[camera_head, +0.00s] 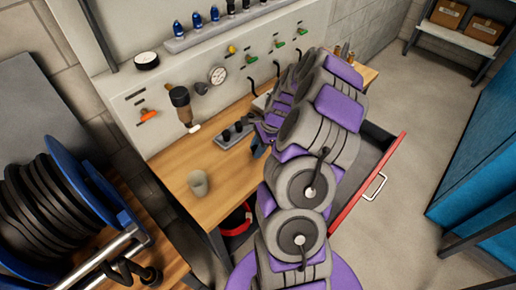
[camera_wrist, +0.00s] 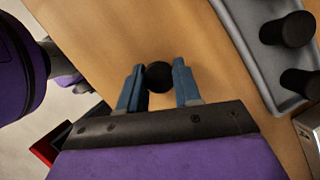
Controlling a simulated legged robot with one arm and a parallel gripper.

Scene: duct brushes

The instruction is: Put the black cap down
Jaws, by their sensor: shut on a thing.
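The black cap (camera_wrist: 158,76) is a small dark round thing between the two blue fingers of my gripper (camera_wrist: 157,84) in the wrist view. My gripper is shut on it, over the bare wood of the workbench (camera_wrist: 110,40). I cannot tell whether the cap touches the wood. In the head view my gripper (camera_head: 258,148) is low over the bench, just right of a grey tray, and my arm hides much of that area. The cap cannot be made out there.
The grey tray (camera_head: 219,143) holds black upright pieces; it also shows in the wrist view (camera_wrist: 258,62). A beige cup (camera_head: 197,183) stands on the bench's left part. A drawer with a red front (camera_head: 370,182) is open at right. Bare wood lies around the cup.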

